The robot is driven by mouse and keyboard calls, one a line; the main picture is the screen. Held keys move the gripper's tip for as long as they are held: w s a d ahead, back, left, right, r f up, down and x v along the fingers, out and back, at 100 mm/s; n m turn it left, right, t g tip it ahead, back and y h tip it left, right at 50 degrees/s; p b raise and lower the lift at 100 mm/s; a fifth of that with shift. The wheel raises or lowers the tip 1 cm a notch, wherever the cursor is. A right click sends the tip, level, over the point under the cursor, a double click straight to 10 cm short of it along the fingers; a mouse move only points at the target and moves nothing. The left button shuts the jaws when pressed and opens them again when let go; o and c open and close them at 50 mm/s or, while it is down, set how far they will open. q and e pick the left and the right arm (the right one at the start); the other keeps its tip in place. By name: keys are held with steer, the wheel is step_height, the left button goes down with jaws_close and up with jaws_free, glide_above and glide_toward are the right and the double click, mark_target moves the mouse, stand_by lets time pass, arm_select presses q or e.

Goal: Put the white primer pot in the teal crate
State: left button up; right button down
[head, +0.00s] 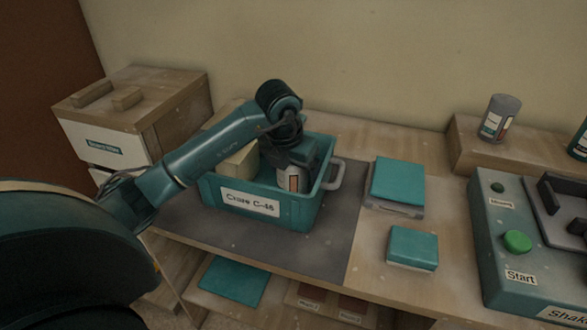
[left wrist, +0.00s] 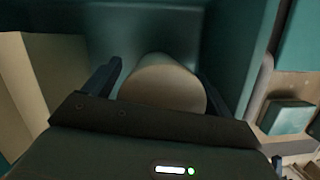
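The white primer pot (head: 289,181), with an orange patch on its label, is inside the teal crate (head: 298,214), toward the crate's right side. My left gripper (head: 290,166) reaches down into the crate over it. In the left wrist view the pot's round pale top (left wrist: 163,86) sits between the two fingers (left wrist: 160,75). A gap shows between the left finger and the pot, so the gripper looks open around it. The pot's base is hidden. My right gripper is not in view.
A pale block (head: 239,163) also sits in the crate, left of the pot. The crate stands on a grey mat (head: 330,245). Teal-topped boxes (head: 398,182) (head: 413,246), a grey can (head: 499,118) and a shaker machine (head: 500,240) are to the right. A wooden-lidded box (head: 104,145) is left.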

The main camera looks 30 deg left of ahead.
arm_select(q)
steer(key=shift+r, duration=0.5)
steer(key=p+v, duration=0.1)
steer(key=v, duration=0.9)
steer(key=shift+r, duration=0.3)
steer(key=shift+s+r, duration=0.2)
steer(key=shift+r, duration=0.15)
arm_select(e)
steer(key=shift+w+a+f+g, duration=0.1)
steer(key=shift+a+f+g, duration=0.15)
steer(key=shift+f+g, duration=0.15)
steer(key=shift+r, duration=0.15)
